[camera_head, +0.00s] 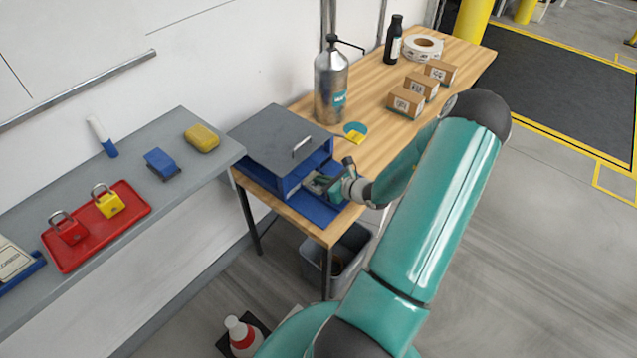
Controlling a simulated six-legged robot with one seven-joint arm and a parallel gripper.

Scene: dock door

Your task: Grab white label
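A white roll (408,47) with a brown core, perhaps of labels, lies near the back of the wooden table. No separate loose white label can be made out. Small brown boxes (405,103) in front of the roll carry printed white labels. My gripper (318,186) is at the front opening of a blue box (290,184) with a grey top, low over its blue base, far from the roll. Its fingers are small and partly hidden, so I cannot tell whether they are open or hold anything.
A grey shelf (180,190) holds a red tray (78,250) with padlocks. A grey bin (345,262) is below.

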